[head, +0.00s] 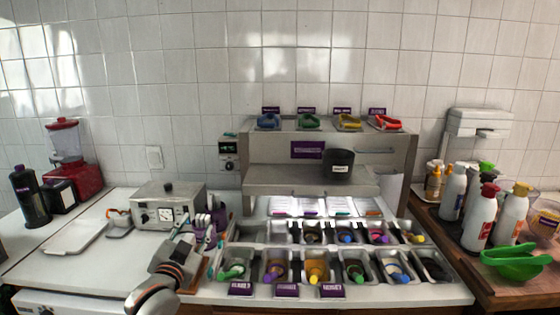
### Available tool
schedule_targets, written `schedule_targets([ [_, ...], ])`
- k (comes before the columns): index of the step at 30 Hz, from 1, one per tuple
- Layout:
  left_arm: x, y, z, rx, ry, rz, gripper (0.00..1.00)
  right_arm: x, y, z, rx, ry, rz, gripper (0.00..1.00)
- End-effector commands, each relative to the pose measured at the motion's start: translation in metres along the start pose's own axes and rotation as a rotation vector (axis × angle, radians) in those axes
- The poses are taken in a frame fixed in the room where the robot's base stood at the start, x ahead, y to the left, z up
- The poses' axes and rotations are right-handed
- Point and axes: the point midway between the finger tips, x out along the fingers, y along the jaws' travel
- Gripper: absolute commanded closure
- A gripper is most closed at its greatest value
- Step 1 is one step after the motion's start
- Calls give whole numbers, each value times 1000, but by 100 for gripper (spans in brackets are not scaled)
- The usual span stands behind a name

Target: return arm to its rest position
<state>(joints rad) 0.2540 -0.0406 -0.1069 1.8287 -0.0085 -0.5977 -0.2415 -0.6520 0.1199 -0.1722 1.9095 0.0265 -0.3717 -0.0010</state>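My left arm comes in from the bottom left of the head view. My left gripper (203,232) is at the left end of the topping station, just in front of the grey metal box with dials (160,214). Its fingers are small here and overlap purple items behind them, so I cannot tell whether they are open or shut or hold anything. My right gripper and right arm are not in view.
Topping trays (255,254) with coloured-handled scoops fill the counter right of my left gripper. A dark cup (338,165) stands on the steel shelf (270,179). Bottles (482,217) and green bowls (513,262) stand at right. The white counter (75,267) at left is mostly clear.

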Motion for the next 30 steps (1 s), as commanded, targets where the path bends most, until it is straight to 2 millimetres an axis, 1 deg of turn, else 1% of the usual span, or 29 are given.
schedule_targets([
  [1, -10, 13, 22, -7, -28, 19, 60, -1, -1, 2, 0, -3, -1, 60],
  [5, -33, 38, 65, -32, -77, 58, 60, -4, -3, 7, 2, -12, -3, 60],
  [6, -42, 46, 79, -41, -94, 71, 60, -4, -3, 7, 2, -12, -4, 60],
  [8, -57, 59, 100, -54, -121, 90, 60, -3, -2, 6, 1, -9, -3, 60],
  [11, -88, 84, 141, -81, -177, 129, 60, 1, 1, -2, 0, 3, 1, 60],
  [12, -104, 94, 158, -94, -201, 146, 60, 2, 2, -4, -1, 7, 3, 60],
  [14, -130, 111, 185, -115, -242, 174, 60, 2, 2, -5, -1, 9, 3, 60],
  [15, -150, 122, 202, -129, -270, 193, 60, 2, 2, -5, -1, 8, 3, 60],
  [17, -180, 138, 226, -153, -312, 220, 60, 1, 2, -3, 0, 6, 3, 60],
  [18, -200, 148, 241, -168, -339, 238, 60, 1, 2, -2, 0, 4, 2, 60],
  [20, -233, 162, 262, -192, -383, 264, 60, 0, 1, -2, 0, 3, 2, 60],
  [21, -255, 170, 275, -207, -411, 280, 60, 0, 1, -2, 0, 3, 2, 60],
  [23, -285, 182, 291, -230, -449, 302, 60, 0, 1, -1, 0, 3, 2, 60],
  [24, -304, 188, 299, -243, -472, 315, 60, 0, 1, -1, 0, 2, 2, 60],
  [27, -342, 200, 315, -272, -519, 339, 60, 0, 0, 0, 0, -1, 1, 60],
  [30, -366, 206, 323, -289, -548, 354, 60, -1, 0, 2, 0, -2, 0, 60],
])
